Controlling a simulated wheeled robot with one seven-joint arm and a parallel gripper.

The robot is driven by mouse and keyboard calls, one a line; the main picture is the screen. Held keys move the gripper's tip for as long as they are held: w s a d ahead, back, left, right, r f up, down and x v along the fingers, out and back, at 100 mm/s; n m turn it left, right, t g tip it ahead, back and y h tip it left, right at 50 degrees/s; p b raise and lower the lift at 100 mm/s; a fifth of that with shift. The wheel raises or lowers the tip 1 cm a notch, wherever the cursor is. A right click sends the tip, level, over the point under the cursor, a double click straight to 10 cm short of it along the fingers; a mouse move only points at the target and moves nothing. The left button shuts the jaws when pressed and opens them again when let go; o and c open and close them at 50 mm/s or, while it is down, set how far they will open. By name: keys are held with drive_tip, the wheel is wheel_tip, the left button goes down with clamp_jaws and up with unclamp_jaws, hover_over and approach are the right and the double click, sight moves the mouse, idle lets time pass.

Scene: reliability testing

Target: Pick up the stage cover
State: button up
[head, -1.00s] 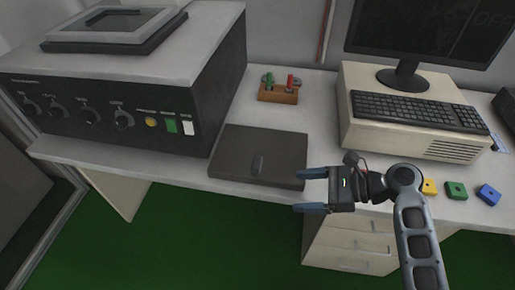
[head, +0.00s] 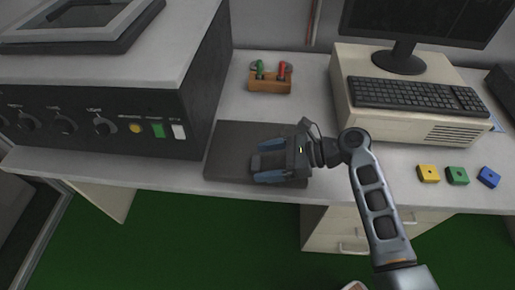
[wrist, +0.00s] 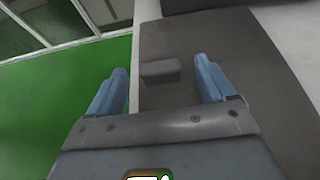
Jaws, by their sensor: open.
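The stage cover is a flat dark grey plate (head: 228,150) lying on the white bench, right of the black-fronted machine. It also shows in the wrist view (wrist: 225,45), with a small raised block handle (wrist: 160,71) on it. My gripper (head: 256,168) is over the plate, fingers pointing left, open and empty. I cannot tell the height above the plate.
The machine (head: 80,110) with knobs stands close at the left. A wooden block with red and green pieces (head: 270,80) is behind the plate. A beige computer with keyboard (head: 415,95) and yellow, green and blue blocks (head: 457,176) are at the right.

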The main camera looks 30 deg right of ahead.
drive_tip(key=shift+x, duration=0.8)
drive_tip(key=shift+c, duration=0.2)
drive_tip(key=c, duration=1.2)
